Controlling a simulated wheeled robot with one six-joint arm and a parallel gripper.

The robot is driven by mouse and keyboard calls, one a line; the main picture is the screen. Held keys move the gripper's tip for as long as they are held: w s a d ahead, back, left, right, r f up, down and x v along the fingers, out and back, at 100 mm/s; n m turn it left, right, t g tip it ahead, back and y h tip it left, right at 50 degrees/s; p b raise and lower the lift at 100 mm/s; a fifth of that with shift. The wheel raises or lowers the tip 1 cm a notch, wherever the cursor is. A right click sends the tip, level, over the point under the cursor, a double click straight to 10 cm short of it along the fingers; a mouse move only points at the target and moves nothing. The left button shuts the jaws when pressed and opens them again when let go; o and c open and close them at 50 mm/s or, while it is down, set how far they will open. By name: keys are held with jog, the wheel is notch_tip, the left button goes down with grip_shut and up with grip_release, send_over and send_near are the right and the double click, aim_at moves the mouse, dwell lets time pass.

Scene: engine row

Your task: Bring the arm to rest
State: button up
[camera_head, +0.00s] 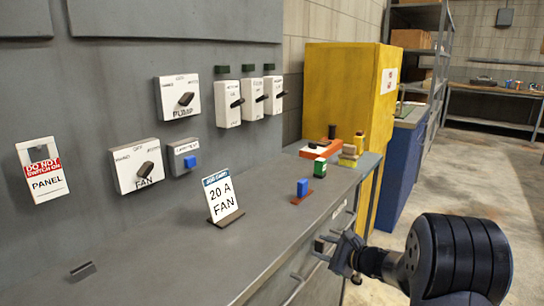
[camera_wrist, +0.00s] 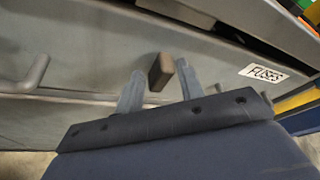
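My gripper (camera_head: 340,249) is in front of the bench's drawer fronts, at the lower right of the head view. In the wrist view its two fingers (camera_wrist: 158,85) stand apart, so it is open. A brown block-like knob (camera_wrist: 160,72) shows between or just beyond the fingertips. I see no grip on it, but cannot tell whether a finger touches it. The drawer front (camera_wrist: 95,70) behind it carries a FUSES label (camera_wrist: 263,74). My arm is extended, with its thick dark joint at the right of the head view.
The grey bench top (camera_head: 150,270) holds a 20 A FAN card (camera_head: 222,198), a blue fuse (camera_head: 302,187) and several small blocks. Drawer handles (camera_head: 297,288) stick out from its front. A yellow cabinet (camera_head: 338,95) stands beyond. The floor (camera_head: 480,180) at right is clear.

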jog(key=shift+f+n+t+b, duration=0.3)
jog(key=shift+n+t+b, duration=0.7)
jog(key=shift+b, duration=1.45)
jog(key=p+v, duration=0.1)
jog(key=v, duration=1)
jog(key=shift+r+p, duration=0.3)
jog(key=shift+r, duration=0.1)
jog(key=shift+a+r+n, duration=0.1)
jog(key=shift+a+n, duration=0.05)
jog(key=shift+n, duration=0.15)
